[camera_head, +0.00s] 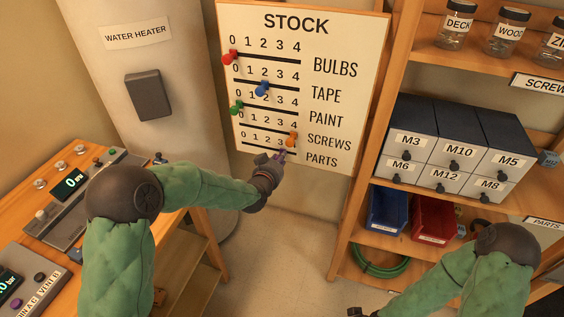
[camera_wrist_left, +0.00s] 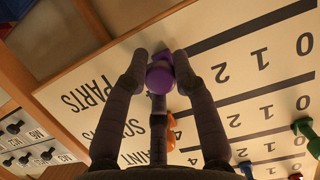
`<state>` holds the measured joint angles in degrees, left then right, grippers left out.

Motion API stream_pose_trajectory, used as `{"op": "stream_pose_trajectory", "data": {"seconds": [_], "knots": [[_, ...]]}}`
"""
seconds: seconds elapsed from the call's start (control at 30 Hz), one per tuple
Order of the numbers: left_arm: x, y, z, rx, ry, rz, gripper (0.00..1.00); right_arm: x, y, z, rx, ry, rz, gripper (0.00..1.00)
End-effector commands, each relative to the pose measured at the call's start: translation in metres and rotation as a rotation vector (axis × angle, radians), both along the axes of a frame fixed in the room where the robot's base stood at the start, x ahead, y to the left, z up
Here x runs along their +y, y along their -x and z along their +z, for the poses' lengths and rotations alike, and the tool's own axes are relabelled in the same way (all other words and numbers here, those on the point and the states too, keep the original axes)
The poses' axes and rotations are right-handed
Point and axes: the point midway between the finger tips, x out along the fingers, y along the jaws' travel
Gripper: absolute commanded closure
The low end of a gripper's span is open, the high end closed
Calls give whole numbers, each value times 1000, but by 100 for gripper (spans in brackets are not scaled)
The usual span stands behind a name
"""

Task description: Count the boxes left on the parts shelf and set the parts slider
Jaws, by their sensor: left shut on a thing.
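The stock board (camera_head: 305,100) hangs in the middle of the head view, with rows for bulbs, tape, paint, screws and parts. My left gripper (camera_head: 279,160) is at the bottom row, shut on the purple parts slider knob (camera_head: 283,154). In the left wrist view the fingers (camera_wrist_left: 160,70) close around the purple knob (camera_wrist_left: 161,76). It is toward the high end of its row; the fingers hide its exact number. The parts shelf shows its label (camera_head: 545,223) at the right edge; its contents are mostly hidden behind my right arm. My right gripper (camera_head: 362,312) is cut off at the bottom edge.
The red knob (camera_head: 230,57) is at 0, blue (camera_head: 262,89) near 2, green (camera_head: 236,107) at 0, orange (camera_head: 291,139) near 4. A shelf unit with drawers (camera_head: 455,150), blue bin (camera_head: 387,210) and red bin (camera_head: 433,219) stands right. A bench (camera_head: 50,240) stands left.

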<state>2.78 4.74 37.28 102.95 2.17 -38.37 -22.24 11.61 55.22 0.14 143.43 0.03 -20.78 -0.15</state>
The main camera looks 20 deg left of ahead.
Motion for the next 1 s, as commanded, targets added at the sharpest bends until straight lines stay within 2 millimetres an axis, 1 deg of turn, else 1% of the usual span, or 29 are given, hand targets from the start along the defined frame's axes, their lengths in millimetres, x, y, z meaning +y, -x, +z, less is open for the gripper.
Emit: {"op": "stream_pose_trajectory", "data": {"seconds": [0.03, 1.0], "knots": [[1, 2, -6, 11, 0, -2, 86, 0, 0, -2, 0, 0, 0, 100], [33, 2, -9, 17, 1, -3, 86, 0, 0, -20, 0, 0, 0, 100]]}}
